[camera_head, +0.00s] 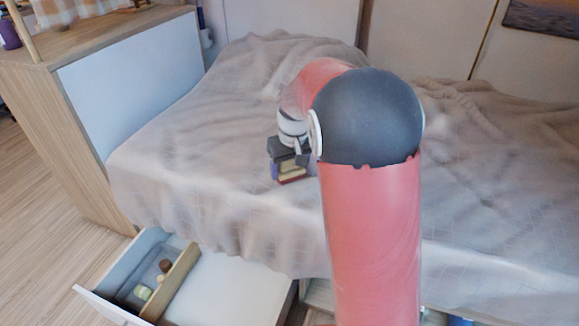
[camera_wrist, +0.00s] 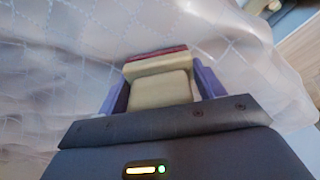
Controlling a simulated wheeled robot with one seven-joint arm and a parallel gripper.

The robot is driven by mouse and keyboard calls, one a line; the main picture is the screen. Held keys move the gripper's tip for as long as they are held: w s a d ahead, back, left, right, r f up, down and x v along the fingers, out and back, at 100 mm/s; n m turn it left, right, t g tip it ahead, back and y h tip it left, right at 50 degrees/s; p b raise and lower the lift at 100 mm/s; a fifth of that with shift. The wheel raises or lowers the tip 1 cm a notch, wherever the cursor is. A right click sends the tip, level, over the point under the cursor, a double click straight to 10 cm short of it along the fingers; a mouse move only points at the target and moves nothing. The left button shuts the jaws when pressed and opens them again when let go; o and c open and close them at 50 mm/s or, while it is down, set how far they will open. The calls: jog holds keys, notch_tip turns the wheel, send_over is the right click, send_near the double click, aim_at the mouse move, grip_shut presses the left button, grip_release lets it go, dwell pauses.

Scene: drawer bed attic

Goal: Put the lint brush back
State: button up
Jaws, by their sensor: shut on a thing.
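The lint brush (camera_wrist: 160,88) shows in the wrist view as a cream block with a dark red far edge, between the two purple fingers of my gripper (camera_wrist: 162,80). The gripper is shut on it. In the head view, my gripper (camera_head: 289,166) points down over the bed and the brush (camera_head: 291,174) shows at its fingertips, cream with dark red below. The brush is close to the blanket; I cannot tell whether it touches. The open drawer (camera_head: 225,285) is below the bed's front edge, at lower left of the gripper.
A wrinkled beige blanket (camera_head: 215,130) covers the bed. The drawer has a wooden divider (camera_head: 175,282); small green and brown items (camera_head: 143,292) lie in its left compartment, and its right side looks bare. A wooden cabinet (camera_head: 80,140) stands at left. Floor (camera_head: 45,240) is clear there.

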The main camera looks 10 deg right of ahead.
aim_at(292, 173)
jog(key=shift+f, duration=0.2)
jog(key=o, duration=0.9)
jog(key=shift+r, duration=0.1)
jog(key=shift+o, duration=0.2)
notch_tip(292, 173, up, 12)
jog(key=s, duration=0.2)
jog(key=s+m+t, duration=0.2)
jog(key=s+t, duration=0.1)
jog(key=s, duration=2.3)
jog(key=shift+s+f+t+p, duration=0.2)
jog(key=shift+f+t+p, duration=0.15)
jog(key=shift+f+t, duration=0.1)
